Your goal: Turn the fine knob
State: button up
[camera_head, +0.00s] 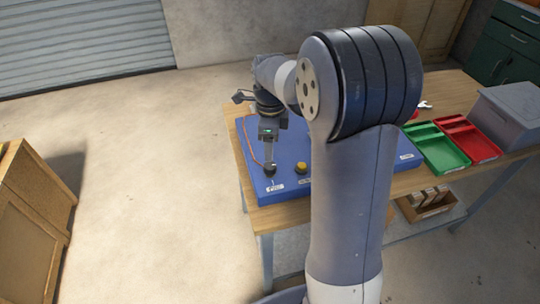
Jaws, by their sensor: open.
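A blue panel (288,183) lies on the wooden table. A small dark knob (270,169) sits near the panel's front left, with a white label (275,188) in front of it. A yellow knob (301,168) stands to its right with its own label. The labels are too small to read, so I cannot tell which is the fine knob. My gripper (269,160) points down directly over the dark knob, open; whether its fingers touch or surround the knob is unclear. My arm hides the middle of the panel.
An orange cable (246,143) runs along the panel's left side. A green tray (437,147), a red tray (470,139) and a grey box (506,114) stand on the table at right. A wooden crate (30,225) is on the floor at left. The floor between is clear.

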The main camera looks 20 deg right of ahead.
aim_at(270, 165)
jog(key=shift+r, duration=1.6)
jog(key=shift+f, duration=0.1)
notch_tip(270, 165, down, 11)
jog(key=shift+s+r, duration=0.1)
jog(key=shift+s, duration=0.05)
jog(key=shift+n, duration=0.3)
jog(key=shift+r, duration=0.1)
